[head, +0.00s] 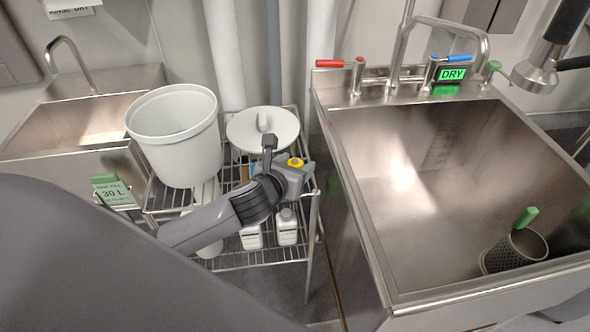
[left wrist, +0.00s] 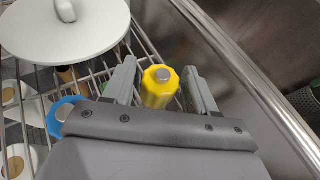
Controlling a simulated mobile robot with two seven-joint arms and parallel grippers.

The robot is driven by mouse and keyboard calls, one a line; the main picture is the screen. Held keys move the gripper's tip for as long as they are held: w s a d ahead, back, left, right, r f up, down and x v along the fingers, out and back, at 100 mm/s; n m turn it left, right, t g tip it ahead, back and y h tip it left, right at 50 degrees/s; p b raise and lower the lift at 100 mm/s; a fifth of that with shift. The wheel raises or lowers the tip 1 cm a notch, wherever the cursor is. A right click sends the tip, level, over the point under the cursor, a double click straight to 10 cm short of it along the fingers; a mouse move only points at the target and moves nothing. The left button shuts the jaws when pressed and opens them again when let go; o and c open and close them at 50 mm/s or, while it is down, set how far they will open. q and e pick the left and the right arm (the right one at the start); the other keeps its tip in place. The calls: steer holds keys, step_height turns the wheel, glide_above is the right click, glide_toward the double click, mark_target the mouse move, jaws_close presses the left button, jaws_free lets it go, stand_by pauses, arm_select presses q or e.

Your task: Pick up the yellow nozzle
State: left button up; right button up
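The yellow nozzle (head: 296,162) shows at the right edge of the wire rack, by my left gripper (head: 289,164). In the left wrist view the yellow nozzle (left wrist: 158,92) has a ribbed yellow body and a grey round end. It stands between the two grey fingers of my left gripper (left wrist: 161,72), which are open. A gap shows between the nozzle and each finger. The lower part of the nozzle is hidden behind the gripper's body. My right gripper is in neither view.
A white lid (head: 262,130) and a white bucket (head: 174,134) sit on the wire rack (head: 262,260). White bottles (head: 287,226) stand lower down. A blue ring-like part (left wrist: 62,116) is left of my gripper. The steel sink (head: 400,160) rises close on the right.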

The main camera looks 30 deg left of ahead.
mark_target(295, 161)
arm_select(q)
steer(key=c, duration=0.7)
steer(key=shift+r, duration=0.55)
step_height(295, 161, up, 19)
steer(key=p, duration=0.4)
steer(key=shift+p, duration=0.4)
steer(key=shift+s+f, duration=0.1)
